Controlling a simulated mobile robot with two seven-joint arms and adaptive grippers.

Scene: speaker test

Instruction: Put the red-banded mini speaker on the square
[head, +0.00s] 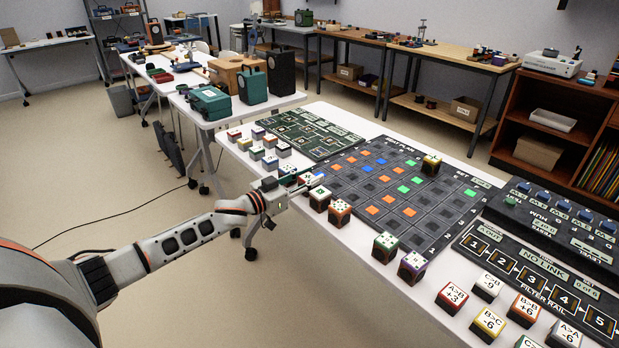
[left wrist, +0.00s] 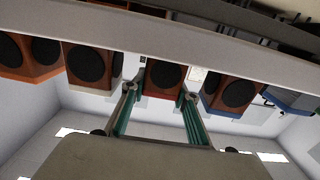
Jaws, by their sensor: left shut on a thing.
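My left gripper (head: 298,184) reaches in from the left over the table's near edge, at the row of cube-shaped mini speakers. In the left wrist view its two greenish fingers (left wrist: 160,97) stand at either side of a brown speaker with a dark round front and a red band, the red-banded mini speaker (left wrist: 165,76). The gripper is shut on it. In the head view a light-topped cube at the fingertips (head: 310,180) seems to be this speaker, partly hidden. The dark beat plan board (head: 345,190) has a grid of orange, blue, green and dark squares; I cannot tell which square is meant.
Other speakers stand close by: an orange-banded one (left wrist: 28,60) and a blue-banded one (left wrist: 228,92) in the wrist view, and a cube (head: 340,211) nearer in the head view. A green board (head: 305,130) lies behind.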

